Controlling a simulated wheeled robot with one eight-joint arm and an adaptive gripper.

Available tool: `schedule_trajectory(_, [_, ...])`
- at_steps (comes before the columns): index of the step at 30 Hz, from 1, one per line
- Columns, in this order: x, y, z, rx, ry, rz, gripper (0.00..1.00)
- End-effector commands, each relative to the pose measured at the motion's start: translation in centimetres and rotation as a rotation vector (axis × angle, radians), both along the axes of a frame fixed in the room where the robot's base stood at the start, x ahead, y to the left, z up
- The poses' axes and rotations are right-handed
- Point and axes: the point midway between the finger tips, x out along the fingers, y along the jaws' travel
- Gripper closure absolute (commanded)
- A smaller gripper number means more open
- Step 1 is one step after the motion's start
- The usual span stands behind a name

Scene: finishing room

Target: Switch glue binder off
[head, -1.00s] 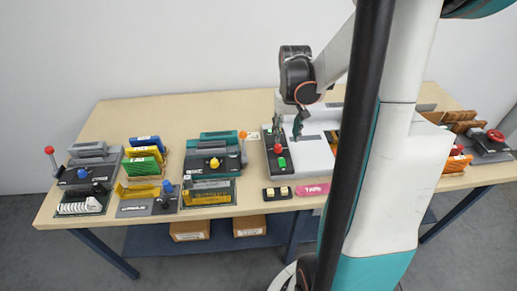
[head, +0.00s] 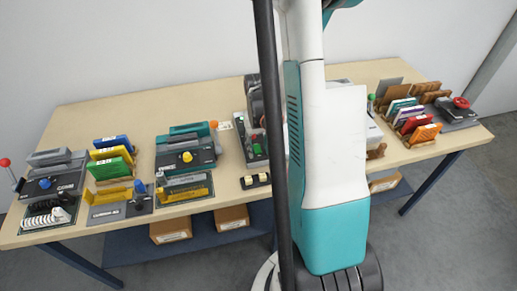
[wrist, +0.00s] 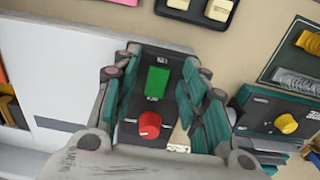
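The glue binder's dark control panel (wrist: 152,105) shows in the wrist view with a green rectangular button (wrist: 157,82) and a round red knob (wrist: 149,124). My gripper (wrist: 161,66) is open, with its teal-padded fingers to either side of the panel in the picture and nothing between the pads that I can see held. Whether it touches the panel cannot be told. In the head view the green button (head: 257,148) shows beside my column, which hides most of the binder. The binder's pale body (wrist: 50,75) fills the left of the wrist view.
A teal machine with a yellow knob (head: 187,157) stands left of the binder. A small dark block with two cream buttons (head: 255,181) lies at the table's front edge. Racks of coloured booklets (head: 405,116) and a red-knobbed device (head: 461,103) stand at the right.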

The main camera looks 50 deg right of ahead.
Motion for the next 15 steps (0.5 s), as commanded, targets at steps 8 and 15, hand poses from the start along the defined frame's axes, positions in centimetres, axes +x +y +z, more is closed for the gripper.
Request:
schedule_trajectory(8, [0.00,0.00,-0.31,0.000,0.000,0.000,0.60])
schedule_trajectory(15, [0.00,0.00,-0.30,0.000,0.000,0.000,1.00])
